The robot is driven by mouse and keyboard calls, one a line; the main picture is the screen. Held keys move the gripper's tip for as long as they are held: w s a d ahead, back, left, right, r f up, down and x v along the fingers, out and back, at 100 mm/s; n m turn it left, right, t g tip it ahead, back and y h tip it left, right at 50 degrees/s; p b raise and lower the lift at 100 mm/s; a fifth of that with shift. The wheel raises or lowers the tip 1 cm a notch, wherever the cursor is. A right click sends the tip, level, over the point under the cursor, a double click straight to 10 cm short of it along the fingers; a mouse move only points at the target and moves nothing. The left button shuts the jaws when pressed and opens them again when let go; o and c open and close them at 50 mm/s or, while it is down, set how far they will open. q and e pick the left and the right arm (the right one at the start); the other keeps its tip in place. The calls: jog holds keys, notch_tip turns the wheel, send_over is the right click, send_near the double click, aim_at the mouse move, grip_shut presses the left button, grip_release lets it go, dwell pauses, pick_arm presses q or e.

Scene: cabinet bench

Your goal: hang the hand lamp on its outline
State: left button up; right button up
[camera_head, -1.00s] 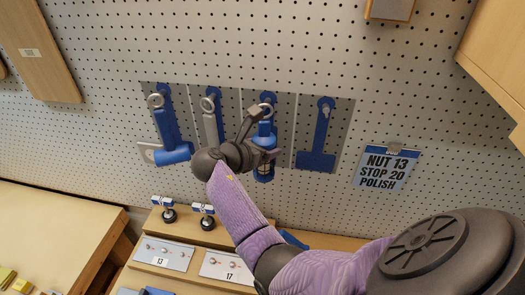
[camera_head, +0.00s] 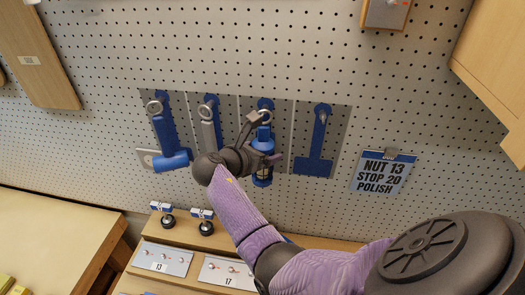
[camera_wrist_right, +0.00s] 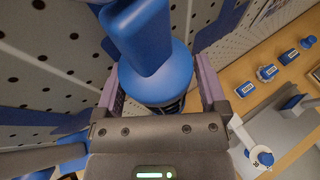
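The hand lamp (camera_head: 262,147) is blue with a dark caged lower part and a ring (camera_head: 265,117) at its top. It is upright in front of the third panel from the left on the pegboard, where a blue outline (camera_head: 266,103) shows just above the ring. My right gripper (camera_head: 268,160) is shut on the lamp's body. In the right wrist view the lamp (camera_wrist_right: 150,50) fills the space between the two fingers (camera_wrist_right: 160,95). Whether the ring sits on a peg cannot be told. My left gripper is not in view.
The panel to the right has a bare blue outline (camera_head: 318,145). A printed card (camera_head: 383,173) hangs further right. Below is a wooden bench with numbered plates (camera_head: 162,258) and two small knobbed items (camera_head: 205,223).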

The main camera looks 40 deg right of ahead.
dwell(0.4)
jog(key=v, duration=1)
